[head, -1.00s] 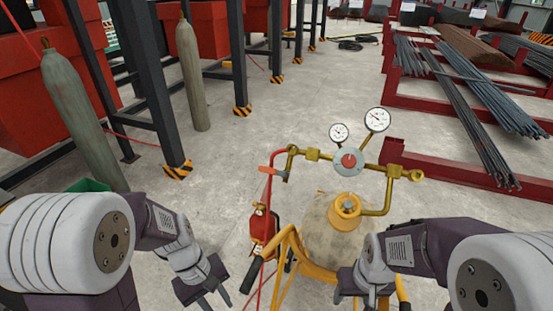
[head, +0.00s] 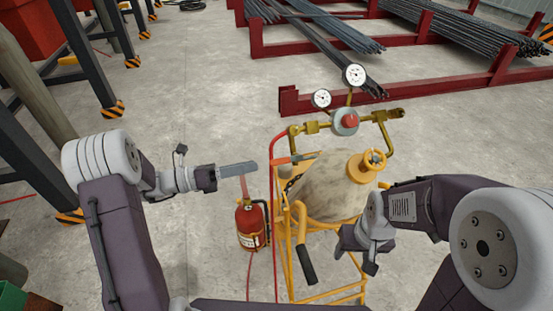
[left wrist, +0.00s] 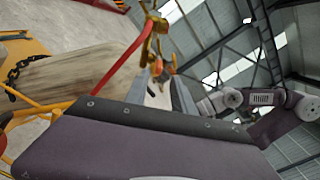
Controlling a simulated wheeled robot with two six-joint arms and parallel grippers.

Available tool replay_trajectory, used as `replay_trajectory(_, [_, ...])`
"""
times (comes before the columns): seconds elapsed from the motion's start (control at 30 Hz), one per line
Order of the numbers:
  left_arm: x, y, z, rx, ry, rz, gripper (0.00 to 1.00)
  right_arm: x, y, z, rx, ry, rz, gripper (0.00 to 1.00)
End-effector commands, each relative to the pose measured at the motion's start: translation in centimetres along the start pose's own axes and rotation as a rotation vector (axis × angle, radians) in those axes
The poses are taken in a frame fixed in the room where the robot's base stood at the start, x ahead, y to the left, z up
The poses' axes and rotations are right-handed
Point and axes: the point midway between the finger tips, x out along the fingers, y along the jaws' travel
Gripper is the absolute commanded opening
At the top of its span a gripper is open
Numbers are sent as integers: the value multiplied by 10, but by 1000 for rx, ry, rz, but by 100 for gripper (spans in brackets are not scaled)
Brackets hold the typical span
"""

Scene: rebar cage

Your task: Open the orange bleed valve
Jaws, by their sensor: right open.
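The orange bleed valve lever (head: 290,160) sticks out to the left, roughly level, at the lower left end of the brass gauge manifold (head: 345,122). My left gripper (head: 256,167) points right at the lever's free end, with a small gap showing in the head view. In the left wrist view my left gripper's two fingers (left wrist: 163,94) stand apart with nothing visibly held between them. The brass fittings (left wrist: 155,22) and a small orange part show just beyond the fingertips. My right gripper (head: 368,262) is open and empty, low beside the cylinder's right side.
A red hose (head: 274,200) runs down beside the lever. Red rebar racks (head: 400,90) stand behind.

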Motion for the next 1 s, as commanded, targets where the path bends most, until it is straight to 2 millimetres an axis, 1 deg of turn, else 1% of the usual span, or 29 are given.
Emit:
replay_trajectory(0.07, [8,-2,0,-1,4,-4,30,-4,0,-1,0,0,0,58])
replay_trajectory(0.3, [58,-4,1,-1,8,-4,30,-22,0,-2,0,0,0,58])
replay_trajectory(0.43, [79,-3,0,1,7,-2,30,-28,-1,-3,0,0,0,58])
replay_trajectory(0.5, [86,-2,-1,1,6,-1,30,-29,-1,-3,0,0,0,58])
replay_trajectory(0.6, [90,-1,-2,1,6,-1,30,-29,-1,-3,0,0,0,58])
replay_trajectory(0.8, [90,0,-2,2,6,0,30,-29,-1,-3,0,0,0,58])
replay_trajectory(0.83, [90,0,-2,2,6,0,24,-29,-1,-3,0,0,0,58])
replay_trajectory(0.87, [90,0,-2,2,6,0,16,-29,-1,-3,0,0,0,58])
replay_trajectory(0.9, [90,0,-2,2,6,0,5,-29,-1,-3,0,0,0,58])
replay_trajectory(0.93, [90,0,-2,2,6,0,0,-29,-1,-3,0,0,0,58])
replay_trajectory(1.0, [90,0,-2,2,6,1,0,-29,-1,-3,0,0,0,58])
